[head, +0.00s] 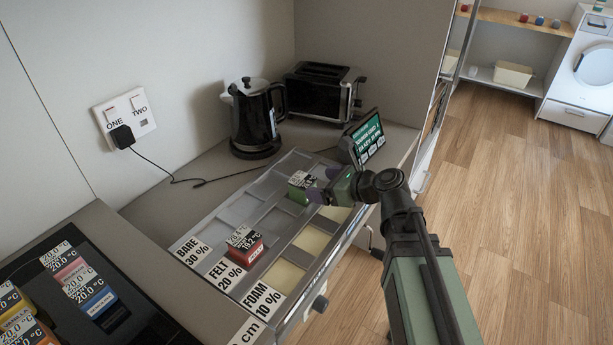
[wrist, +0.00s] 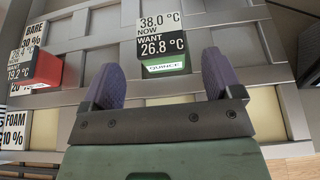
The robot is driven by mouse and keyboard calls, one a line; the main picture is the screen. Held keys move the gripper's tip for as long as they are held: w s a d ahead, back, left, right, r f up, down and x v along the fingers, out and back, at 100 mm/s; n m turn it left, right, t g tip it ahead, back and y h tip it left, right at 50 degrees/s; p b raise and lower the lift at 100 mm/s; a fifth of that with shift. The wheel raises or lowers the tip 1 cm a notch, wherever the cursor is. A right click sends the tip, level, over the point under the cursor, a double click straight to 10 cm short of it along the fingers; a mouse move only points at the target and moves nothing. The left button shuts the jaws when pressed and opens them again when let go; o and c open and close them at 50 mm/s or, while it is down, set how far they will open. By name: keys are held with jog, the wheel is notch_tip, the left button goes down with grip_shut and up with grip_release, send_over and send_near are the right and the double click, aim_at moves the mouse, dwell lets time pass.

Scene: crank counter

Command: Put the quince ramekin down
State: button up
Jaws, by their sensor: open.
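The quince ramekin (wrist: 165,67) is a small green block with a white QUINCE label and a black sign reading 38.0 °C now, want 26.8 °C. In the head view the ramekin (head: 298,190) appears to stand upright in the middle, FELT row of the grey tray (head: 233,208). My gripper (wrist: 161,72) is open, its two purple fingers apart, with the ramekin between and just beyond their tips. Clear gaps show on both sides. In the head view my gripper (head: 323,187) reaches in from the right. The ramekin's underside is hidden.
A red ramekin (head: 243,250) stands nearer the FELT 20 % label (head: 225,272) in the same row; its sign wants 19.2 °C. A kettle (head: 256,118), toaster (head: 318,92) and small green-screen display (head: 365,138) stand behind. Several tray cells are empty.

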jog(key=p+v, duration=0.1)
jog(key=v, duration=0.4)
jog(key=shift+d+r, duration=0.1)
